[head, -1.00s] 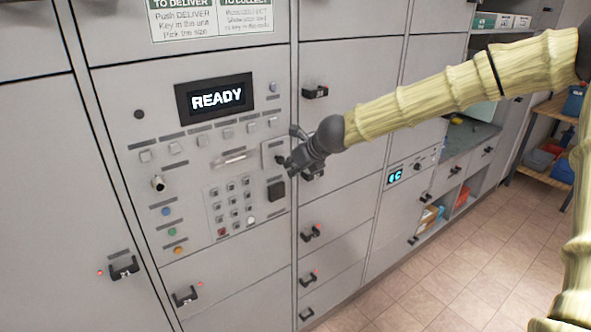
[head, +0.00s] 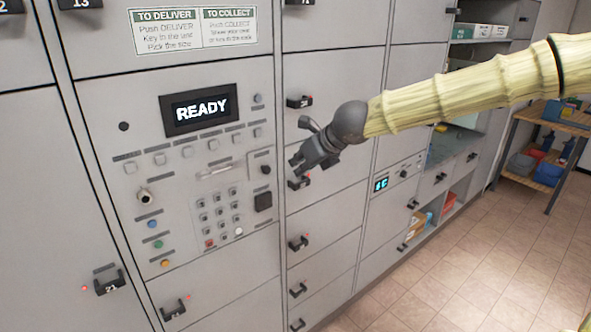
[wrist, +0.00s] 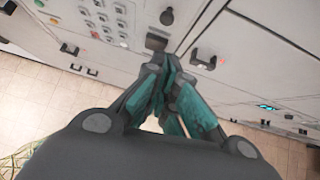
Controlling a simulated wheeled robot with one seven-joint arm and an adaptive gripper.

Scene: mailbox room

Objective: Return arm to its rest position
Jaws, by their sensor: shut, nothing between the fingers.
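My gripper (head: 301,164) is at the end of my bamboo-textured arm, in front of the grey locker wall. In the head view it stands just right of the control panel, over the locker column with black handles. In the wrist view my gripper (wrist: 163,62) has its dark, teal-padded fingers together, with nothing between them. The control panel (head: 180,185) carries a keypad (head: 215,215), several buttons and a display (head: 199,108) that reads READY. My arm comes in from the right and hides part of the lockers behind it.
Locker handles (head: 299,243) stick out below my gripper. A smaller lit display (head: 381,185) sits farther right. A counter with cubbies (head: 450,180) and a wooden shelf with bins (head: 548,150) stand at the right. The tiled floor (head: 470,275) in front is clear.

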